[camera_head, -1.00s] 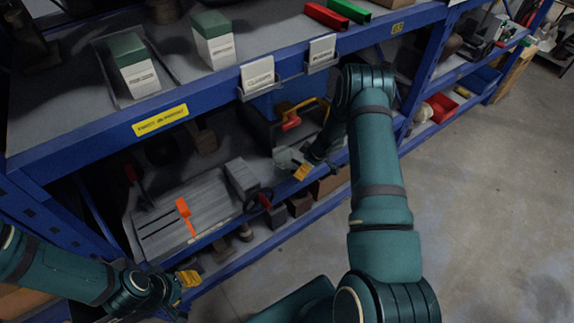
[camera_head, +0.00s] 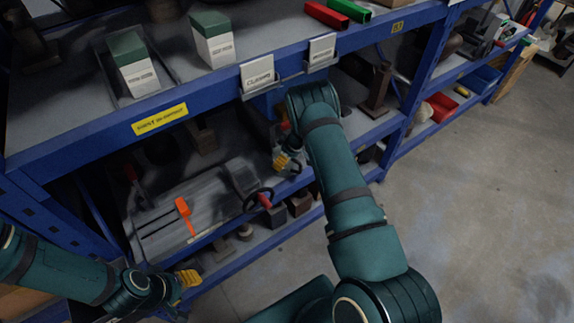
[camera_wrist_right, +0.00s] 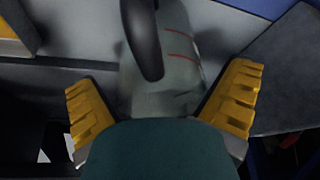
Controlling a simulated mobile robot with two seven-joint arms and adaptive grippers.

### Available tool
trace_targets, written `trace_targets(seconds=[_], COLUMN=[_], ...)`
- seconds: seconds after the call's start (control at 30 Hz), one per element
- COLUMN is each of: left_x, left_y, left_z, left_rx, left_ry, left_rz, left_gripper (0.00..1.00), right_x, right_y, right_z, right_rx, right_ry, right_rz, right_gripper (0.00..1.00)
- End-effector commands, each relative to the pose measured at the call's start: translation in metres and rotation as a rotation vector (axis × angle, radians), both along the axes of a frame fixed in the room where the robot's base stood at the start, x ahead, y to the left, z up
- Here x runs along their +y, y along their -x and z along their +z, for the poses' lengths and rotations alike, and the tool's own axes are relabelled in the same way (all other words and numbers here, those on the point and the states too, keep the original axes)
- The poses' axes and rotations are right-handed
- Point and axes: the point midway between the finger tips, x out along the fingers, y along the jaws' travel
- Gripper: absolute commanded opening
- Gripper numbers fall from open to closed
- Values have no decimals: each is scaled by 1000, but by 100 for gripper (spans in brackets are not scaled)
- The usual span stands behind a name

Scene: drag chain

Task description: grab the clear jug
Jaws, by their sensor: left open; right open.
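The clear jug (camera_wrist_right: 183,70) shows in the right wrist view as a greyish see-through body with red lines and a dark handle (camera_wrist_right: 143,38). My right gripper (camera_wrist_right: 162,102) is open, with one yellow finger pad on each side of the jug's near part. I cannot tell whether the pads touch it. In the head view the right gripper (camera_head: 285,161) is at the middle shelf's front edge, partly hidden by my arm, and I cannot make out the jug there. My left gripper (camera_head: 187,279) is open and empty at the lower left, away from the jug.
A grey machine with an orange lever (camera_head: 185,214) and a black handwheel (camera_head: 258,199) sits left of the right gripper. The blue upper shelf beam (camera_head: 205,92) runs above. A dark stand (camera_head: 376,88) is on the shelf to the right. Floor at right is clear.

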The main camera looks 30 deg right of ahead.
Motion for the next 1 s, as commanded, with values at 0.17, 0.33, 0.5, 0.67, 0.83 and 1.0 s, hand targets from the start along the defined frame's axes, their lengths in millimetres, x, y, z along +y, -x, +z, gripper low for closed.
trace_targets(seconds=[0.17,0.33,0.5,0.67,0.83,1.0], left_x=[0,0,0,0,0,0], left_y=[0,0,0,0,0,0], left_z=[0,0,0,0,1,3], left_rx=[0,0,0,0,0,1], left_ry=[0,0,0,0,0,0], left_rz=[0,0,0,0,0,0], left_gripper=[47,47,47,47,47,47], right_x=[0,0,0,0,0,0], right_y=[0,0,0,0,0,-1], right_z=[1,0,0,0,3,17], right_rx=[0,0,0,-1,-1,-4], right_ry=[0,0,0,0,0,0], right_rz=[0,0,0,1,0,-1], right_gripper=[79,41,39,39,39,38])
